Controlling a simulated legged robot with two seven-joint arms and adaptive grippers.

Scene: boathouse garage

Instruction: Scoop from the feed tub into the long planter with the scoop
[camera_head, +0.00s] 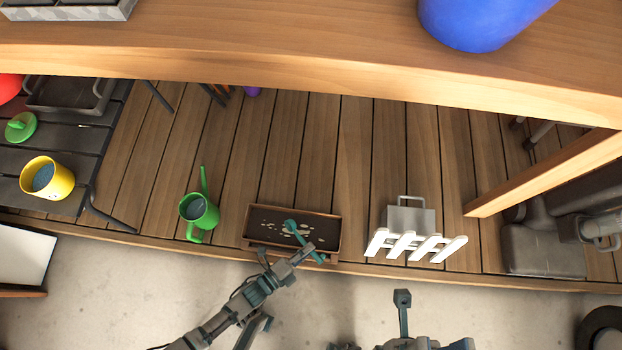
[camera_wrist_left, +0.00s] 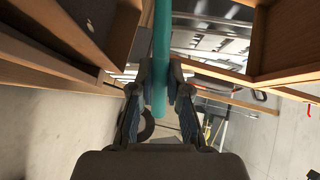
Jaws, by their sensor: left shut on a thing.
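A teal scoop (camera_head: 291,228) is held by my left gripper (camera_head: 300,252). Its upper end lies over the long planter (camera_head: 252,241), a low brown box on the wooden deck. Pale specks show on the planter's dark inside. In the left wrist view the teal handle (camera_wrist_left: 161,50) runs between the two fingers of my left gripper (camera_wrist_left: 159,85), which are shut on it. I cannot tell whether the scoop is loaded. A yellow tub (camera_head: 62,181) with blue-grey contents stands on the dark slatted table at left; I cannot tell if it is the feed tub.
A green watering can (camera_head: 198,214) stands left of the planter. A grey metal object (camera_head: 409,217) and white upright shapes (camera_head: 416,246) are to the right. A wooden bench (camera_head: 300,45) crosses the top, with a blue container (camera_head: 478,22) on it. Deck left of the can is clear.

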